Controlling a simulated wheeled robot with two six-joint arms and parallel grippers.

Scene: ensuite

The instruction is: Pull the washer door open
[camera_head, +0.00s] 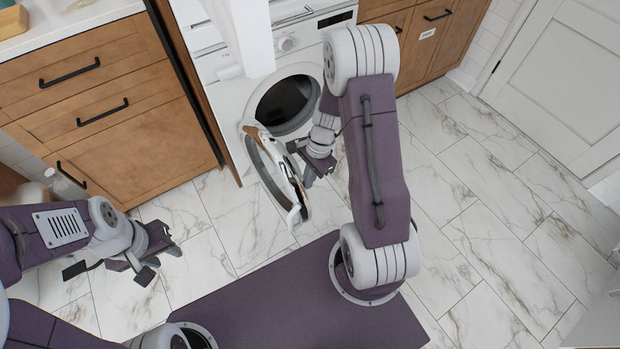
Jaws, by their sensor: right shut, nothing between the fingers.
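The white washer (232,103) stands at the top centre, between wooden cabinets. Its round door (270,172) is swung well open towards the lower left, and the dark drum opening (287,100) shows behind it. My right gripper (302,168) is at the door's right side, close to its rim; it is shut with nothing held. I cannot tell whether it touches the door. My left gripper (160,264) is open and empty above the floor at the lower left, apart from the washer.
Wooden drawers (100,95) with black handles stand left of the washer, and wooden cabinets (430,35) stand right of it. A white room door (565,80) is at the upper right. The marble-tiled floor (480,200) is clear on the right.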

